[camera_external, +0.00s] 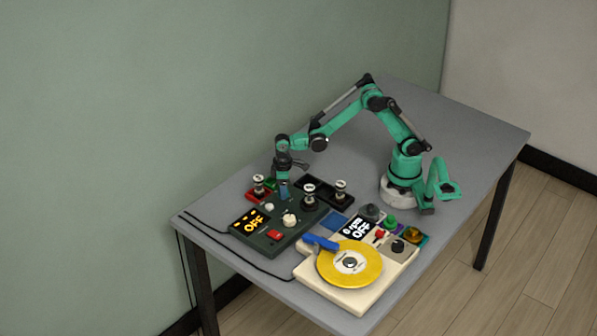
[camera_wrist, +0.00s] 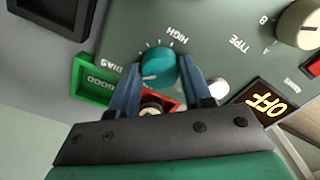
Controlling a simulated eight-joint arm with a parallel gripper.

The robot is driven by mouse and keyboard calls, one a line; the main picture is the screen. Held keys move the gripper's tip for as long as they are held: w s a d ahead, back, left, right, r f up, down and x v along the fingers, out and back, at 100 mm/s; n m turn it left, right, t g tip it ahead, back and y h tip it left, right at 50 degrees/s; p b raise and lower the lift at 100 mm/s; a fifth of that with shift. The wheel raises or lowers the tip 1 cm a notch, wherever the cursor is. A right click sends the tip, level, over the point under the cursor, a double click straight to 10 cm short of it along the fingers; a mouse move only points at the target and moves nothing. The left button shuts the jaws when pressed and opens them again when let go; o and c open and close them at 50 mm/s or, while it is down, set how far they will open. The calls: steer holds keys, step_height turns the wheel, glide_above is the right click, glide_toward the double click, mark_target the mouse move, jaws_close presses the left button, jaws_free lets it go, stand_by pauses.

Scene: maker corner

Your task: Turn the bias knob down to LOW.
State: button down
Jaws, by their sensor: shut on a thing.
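The teal bias knob (camera_wrist: 158,62) sits on the dark green panel (camera_wrist: 225,62) in the wrist view, near the printed words BIAS and HIGH. No LOW label is readable, and I cannot tell for certain where the knob points. My gripper (camera_wrist: 159,72) has its two blue fingers on opposite sides of the knob, shut on it. In the external view my gripper (camera_external: 284,191) reaches down to the back part of the panel (camera_external: 265,241) and hides the knob.
The panel also bears a cream TYPE knob (camera_wrist: 300,24), a red button (camera_external: 275,235) and a display (camera_wrist: 265,103) reading OFF. A green GOOD tray (camera_wrist: 92,82) and a red tray (camera_external: 257,193) lie close by. A turntable with a yellow disc (camera_external: 367,273) stands to the right.

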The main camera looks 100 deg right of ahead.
steer(key=n, duration=0.5)
steer(key=shift+n, duration=2.5)
steer(key=shift+c, duration=1.9)
jaws_free()
steer(key=shift+r, duration=2.8)
